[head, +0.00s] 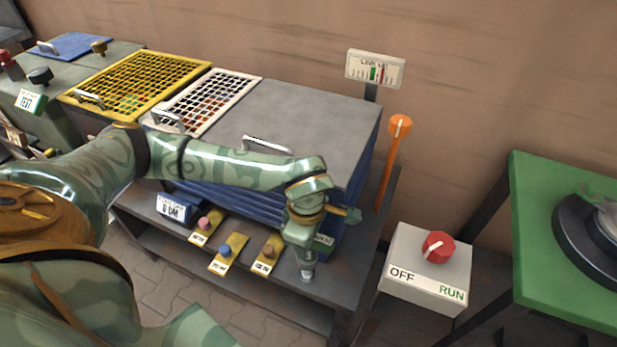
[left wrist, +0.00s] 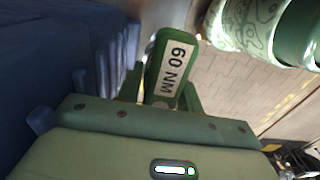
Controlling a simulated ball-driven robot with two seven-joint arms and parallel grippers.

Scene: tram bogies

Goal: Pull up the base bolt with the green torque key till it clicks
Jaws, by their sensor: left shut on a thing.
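My left gripper (head: 303,226) is shut on the green torque key (head: 324,240), in front of the blue ribbed side of the grey-topped machine. In the head view a grey metal tip (head: 307,273) shows below the gripper, over the shelf's front edge. I cannot make out the base bolt, nor whether the key touches one. A small blue box (head: 172,208) reading 0 NM stands on the shelf to the left. My right gripper is not in view.
Three yellow tags with knobs, one of them blue (head: 228,253), lie on the shelf left of the key. An orange lever (head: 393,155) and a gauge (head: 375,70) stand behind to the right. An OFF/RUN box (head: 420,250) with a red knob and a green table (head: 545,225) are at right.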

